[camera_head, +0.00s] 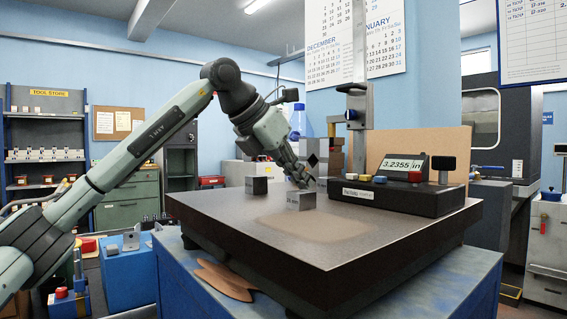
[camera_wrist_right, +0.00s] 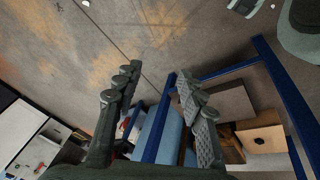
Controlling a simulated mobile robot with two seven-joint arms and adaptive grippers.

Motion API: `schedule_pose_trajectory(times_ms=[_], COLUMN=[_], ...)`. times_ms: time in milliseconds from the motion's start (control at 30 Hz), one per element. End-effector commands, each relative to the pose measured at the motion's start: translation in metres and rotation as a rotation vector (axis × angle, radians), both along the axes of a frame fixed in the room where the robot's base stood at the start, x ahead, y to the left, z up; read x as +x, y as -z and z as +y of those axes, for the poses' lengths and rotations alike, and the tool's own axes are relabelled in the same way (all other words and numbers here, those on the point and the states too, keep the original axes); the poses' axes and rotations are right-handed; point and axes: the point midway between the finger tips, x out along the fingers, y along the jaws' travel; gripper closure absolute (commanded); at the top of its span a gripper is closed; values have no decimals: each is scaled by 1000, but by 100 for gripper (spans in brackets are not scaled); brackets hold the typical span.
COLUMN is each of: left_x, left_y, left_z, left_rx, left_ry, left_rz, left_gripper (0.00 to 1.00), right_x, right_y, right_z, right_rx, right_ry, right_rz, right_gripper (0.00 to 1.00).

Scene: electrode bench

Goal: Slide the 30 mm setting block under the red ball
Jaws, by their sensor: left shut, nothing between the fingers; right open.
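A small grey metal block (camera_head: 301,201) with a label too small to read surely stands on the dark surface plate (camera_head: 230,223). A second, darker-fronted block (camera_head: 256,185) stands behind it to the left. I cannot tell by label which is the 30 mm one. My left gripper (camera_head: 303,181) points down just above and behind the nearer block, shut and empty; whether it touches the block is unclear. The height gauge (camera_head: 402,193) stands to the right, with a display and red button. I cannot make out the red ball. My right gripper (camera_wrist_right: 158,80) is open and empty above the floor.
A cardboard-coloured panel (camera_head: 442,147) stands behind the gauge. The front of the plate is clear, with a pale patch in its middle. A blue cabinet (camera_head: 350,280) carries the plate. Blue frame bars (camera_wrist_right: 231,71) show near my right gripper.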

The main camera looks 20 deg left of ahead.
Motion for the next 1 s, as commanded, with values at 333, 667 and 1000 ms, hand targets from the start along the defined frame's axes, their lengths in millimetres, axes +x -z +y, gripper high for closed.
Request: schedule_pose_trajectory(times_ms=[333,667,1000], left_x=[20,22,34], left_y=[-1,-3,-2], left_z=[-13,-15,-22], left_rx=[1,1,1], left_ry=[1,1,0], left_rz=[-2,0,-2], left_gripper=[100,100,100], right_x=[2,3,6], right_y=[15,14,45], right_z=[0,0,1], right_rx=[6,7,21], right_ry=[-2,-2,-5], right_rz=[13,11,26], right_gripper=[60,60,60])
